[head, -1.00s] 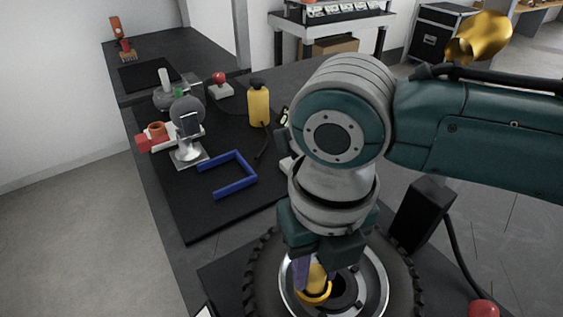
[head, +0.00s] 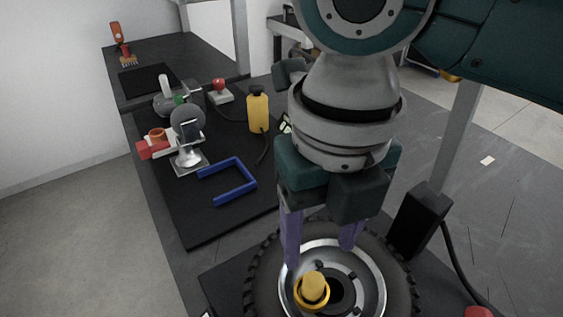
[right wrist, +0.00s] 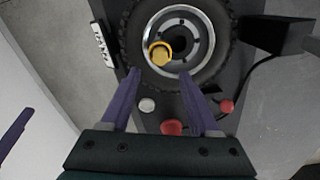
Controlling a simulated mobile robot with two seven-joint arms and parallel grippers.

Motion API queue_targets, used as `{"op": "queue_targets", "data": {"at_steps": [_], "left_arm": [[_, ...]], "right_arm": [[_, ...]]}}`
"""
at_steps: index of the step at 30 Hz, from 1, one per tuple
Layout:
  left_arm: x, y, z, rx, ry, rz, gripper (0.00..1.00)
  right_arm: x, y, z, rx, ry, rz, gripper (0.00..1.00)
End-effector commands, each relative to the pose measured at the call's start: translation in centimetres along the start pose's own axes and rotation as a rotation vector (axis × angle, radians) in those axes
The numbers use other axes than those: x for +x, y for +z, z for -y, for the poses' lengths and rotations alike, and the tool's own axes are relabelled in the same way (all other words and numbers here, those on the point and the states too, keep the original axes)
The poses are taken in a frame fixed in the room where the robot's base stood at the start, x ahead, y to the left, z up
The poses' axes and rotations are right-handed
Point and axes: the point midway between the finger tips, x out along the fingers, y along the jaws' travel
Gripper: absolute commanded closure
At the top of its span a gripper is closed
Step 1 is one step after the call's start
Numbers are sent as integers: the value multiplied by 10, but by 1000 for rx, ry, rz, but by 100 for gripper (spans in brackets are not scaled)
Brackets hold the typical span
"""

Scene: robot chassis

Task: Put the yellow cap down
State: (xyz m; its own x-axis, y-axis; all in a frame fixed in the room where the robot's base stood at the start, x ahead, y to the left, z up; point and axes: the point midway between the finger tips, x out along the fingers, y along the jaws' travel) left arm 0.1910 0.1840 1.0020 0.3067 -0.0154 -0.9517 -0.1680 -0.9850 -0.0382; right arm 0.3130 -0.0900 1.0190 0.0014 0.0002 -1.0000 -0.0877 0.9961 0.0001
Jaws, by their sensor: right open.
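The yellow cap (head: 313,287) sits inside the silver wheel rim (head: 373,268), left of the dark centre hole. It also shows in the right wrist view (right wrist: 160,53), beside the hub hole. My right gripper (head: 320,256) is open, with its purple fingers apart above the wheel. The fingers do not touch the cap, and nothing is between them. In the right wrist view the fingertips (right wrist: 160,74) are spread, with the cap beyond them. My left gripper is not seen in the head view; a purple piece shows at the left edge of the right wrist view.
The wheel has a black tyre (head: 257,285). A black box (head: 421,219) with a cable stands right of it. A blue U-shaped bracket (head: 250,186), yellow bottle (head: 258,108) and grey vise-like device (head: 188,130) are on the black mat (head: 190,222). Red buttons (right wrist: 172,127) lie near the wheel.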

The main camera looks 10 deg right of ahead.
Motion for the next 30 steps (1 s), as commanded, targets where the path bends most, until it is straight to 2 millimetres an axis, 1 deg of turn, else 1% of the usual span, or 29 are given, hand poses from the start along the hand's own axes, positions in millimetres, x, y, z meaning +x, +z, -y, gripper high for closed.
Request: {"op": "queue_targets", "data": {"at_steps": [1, 3, 8, 11, 14, 17, 20, 22, 23, 24, 26, 27, 29, 30], "left_arm": [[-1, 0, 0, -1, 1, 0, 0], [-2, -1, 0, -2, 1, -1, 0], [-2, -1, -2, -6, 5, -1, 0], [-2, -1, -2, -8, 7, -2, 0], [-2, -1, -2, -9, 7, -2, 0], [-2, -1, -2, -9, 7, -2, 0], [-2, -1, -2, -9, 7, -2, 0], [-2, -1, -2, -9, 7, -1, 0], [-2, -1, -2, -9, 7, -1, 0], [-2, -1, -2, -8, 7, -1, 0], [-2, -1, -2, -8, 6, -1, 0], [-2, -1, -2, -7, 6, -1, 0], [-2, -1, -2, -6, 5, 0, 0], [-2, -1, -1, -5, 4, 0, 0]], "right_arm": [[-12, 2, 0, -1, 1, 6, 38], [-23, 1, 0, 0, 0, 4, 38], [-38, 0, 0, 1, -1, 1, 38], [-41, 0, 0, 1, 0, 0, 38], [-39, -3, -4, 33, 15, 0, 38], [-31, -12, -20, 176, 80, 6, 38], [-22, -27, -42, 482, 196, 4, 38], [-17, -36, -52, 784, 288, -14, 38], [-16, -40, -54, 926, 325, -26, 38], [-14, -44, -54, 1120, 368, -44, 38], [-10, -51, -47, 1424, 419, -74, 38], [-7, -57, -39, 1630, 443, -92, 38], [-2, -66, -21, 1934, 465, -110, 38], [2, -74, -8, 2125, 474, -114, 38]]}}
